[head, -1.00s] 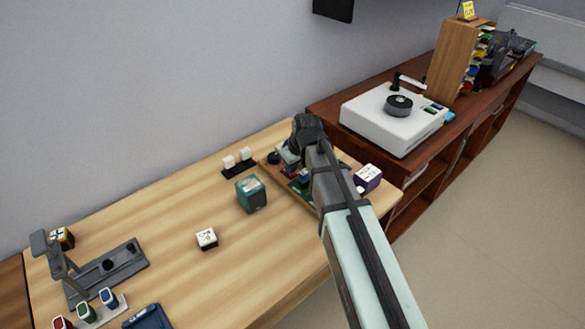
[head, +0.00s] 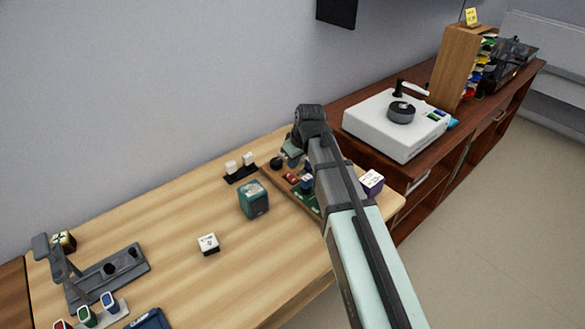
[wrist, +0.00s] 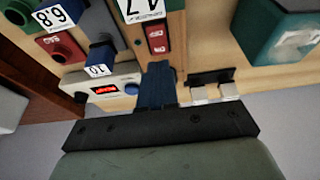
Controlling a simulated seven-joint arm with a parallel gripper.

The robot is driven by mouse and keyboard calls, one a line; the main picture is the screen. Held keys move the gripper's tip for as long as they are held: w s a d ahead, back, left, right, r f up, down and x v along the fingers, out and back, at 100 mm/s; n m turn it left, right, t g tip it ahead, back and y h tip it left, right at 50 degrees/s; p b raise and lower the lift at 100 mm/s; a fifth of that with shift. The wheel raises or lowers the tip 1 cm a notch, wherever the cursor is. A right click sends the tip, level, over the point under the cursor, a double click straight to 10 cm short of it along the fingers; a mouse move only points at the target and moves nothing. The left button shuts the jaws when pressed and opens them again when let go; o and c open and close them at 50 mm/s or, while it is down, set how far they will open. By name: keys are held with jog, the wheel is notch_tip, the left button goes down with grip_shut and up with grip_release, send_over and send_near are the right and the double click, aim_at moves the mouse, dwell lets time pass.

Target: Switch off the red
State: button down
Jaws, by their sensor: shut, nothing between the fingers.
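A red switch with two rocker parts and white marks (wrist: 157,38) shows at the top middle of the wrist view, beside a white label reading 47. My gripper (wrist: 157,68) is shut, its fingers pointing up the picture just below the red switch. I cannot tell whether they touch it. In the head view small red parts (head: 291,178) sit on a wood-edged board (head: 275,184), partly behind my arm. My gripper's fingertips are hidden there. The switch's on or off position cannot be made out.
A blue block labelled 10 (wrist: 98,60), a red part (wrist: 60,47) and a white box with a lit red display (wrist: 104,90) stand left of my fingers. A teal cube (head: 254,199) and a black stand with two white blocks (head: 240,173) are beside the board.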

jog(key=s+d+v, duration=0.1)
jog(key=v, duration=0.8)
jog(key=shift+s+d, duration=0.2)
jog(key=shift+f, duration=0.1)
